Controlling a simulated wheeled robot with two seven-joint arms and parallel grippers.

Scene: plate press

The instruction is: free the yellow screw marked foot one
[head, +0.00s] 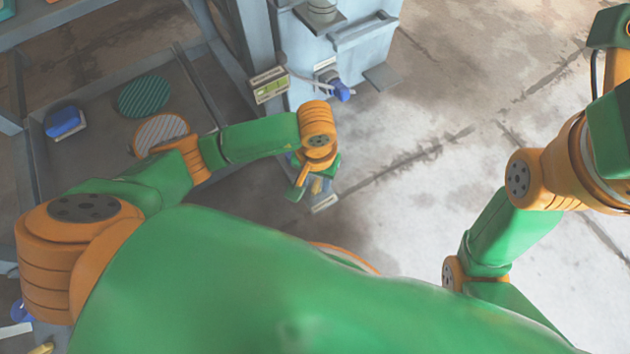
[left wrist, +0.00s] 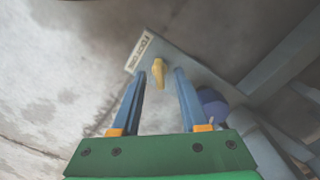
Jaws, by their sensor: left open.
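The yellow screw (left wrist: 158,72) stands on a grey foot plate in the left wrist view, beside a pale label (left wrist: 141,50) that appears to read foot one. The same screw (head: 316,186) shows small in the head view, below my left wrist, partly hidden by the gripper. My left gripper (left wrist: 160,76) is open. Its two blue-grey fingers point at the screw, one on each side in the picture, with clear gaps. I cannot tell whether the fingertips are down at the screw's depth. My right arm shows at the right of the head view, but its gripper does not.
The concrete floor to the right is clear.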

